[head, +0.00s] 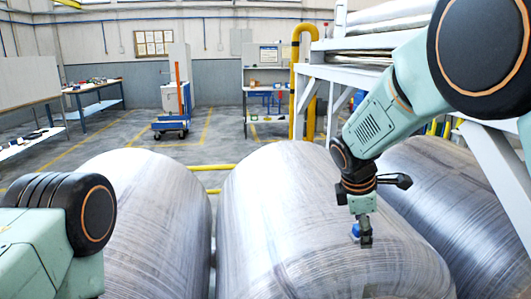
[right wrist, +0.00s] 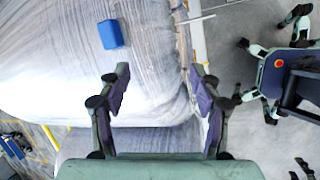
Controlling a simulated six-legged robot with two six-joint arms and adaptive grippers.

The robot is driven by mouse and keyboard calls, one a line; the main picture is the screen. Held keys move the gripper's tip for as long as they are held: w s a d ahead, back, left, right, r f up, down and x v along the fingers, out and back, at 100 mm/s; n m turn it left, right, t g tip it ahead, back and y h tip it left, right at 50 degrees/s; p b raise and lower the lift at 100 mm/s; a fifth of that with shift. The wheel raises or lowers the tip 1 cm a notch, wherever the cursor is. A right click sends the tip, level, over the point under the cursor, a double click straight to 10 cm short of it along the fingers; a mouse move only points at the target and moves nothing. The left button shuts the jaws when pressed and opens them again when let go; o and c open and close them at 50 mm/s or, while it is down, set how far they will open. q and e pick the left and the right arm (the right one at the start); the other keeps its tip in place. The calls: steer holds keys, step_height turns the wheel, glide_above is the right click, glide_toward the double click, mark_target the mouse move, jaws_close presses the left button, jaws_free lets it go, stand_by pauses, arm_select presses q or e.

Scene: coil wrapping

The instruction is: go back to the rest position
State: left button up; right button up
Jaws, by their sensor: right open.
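My right gripper (head: 366,241) hangs over the middle wrapped coil (head: 285,225) in the head view. In the right wrist view, the right gripper (right wrist: 160,72) has its two fingers wide apart with nothing between them. A small blue block (right wrist: 111,34) lies on the coil's wrapped surface, beyond the left finger and apart from it. The blue block (head: 356,231) also shows in the head view, partly hidden behind the right gripper. Part of my left arm shows at the lower left of the head view, but the left gripper is out of view.
Wrapped coils stand on both sides, a left coil (head: 155,215) and a right coil (head: 430,185). A white rack (head: 310,75) with a yellow post (head: 297,80) rises behind the right arm. A blue trolley (head: 172,122) and workbenches stand farther back, with open floor (head: 225,145) between.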

steer(key=s+f+m+t+y+b, duration=0.1)
steer(key=s+f+m, duration=0.3)
steer(key=f, duration=0.3)
steer(key=s+a+f+m+y+b, duration=0.1)
steer(key=s+f+m, duration=0.2)
steer(key=f, duration=0.4)
steer(key=s+f+m+t+y, duration=0.1)
steer(key=s+f+m, duration=0.3)
steer(key=f, duration=0.3)
steer(key=s+f+m+g+b, duration=0.1)
steer(key=s+f, duration=0.4)
steer(key=s, duration=0.5)
steer(key=s+d+f+m+g+b, duration=0.1)
steer(key=s+f, duration=0.3)
steer(key=s, duration=0.6)
steer(key=s+d+f+m+g+b, duration=0.1)
steer(key=s+f, duration=0.4)
steer(key=s, duration=0.5)
steer(key=m+g+b, duration=0.1)
steer(key=m, duration=0.1)
steer(key=shift+f+m+g+b, duration=0.3)
steer(key=shift+f+g, duration=0.05)
steer(key=shift+g, duration=0.05)
steer(key=shift+s, duration=0.1)
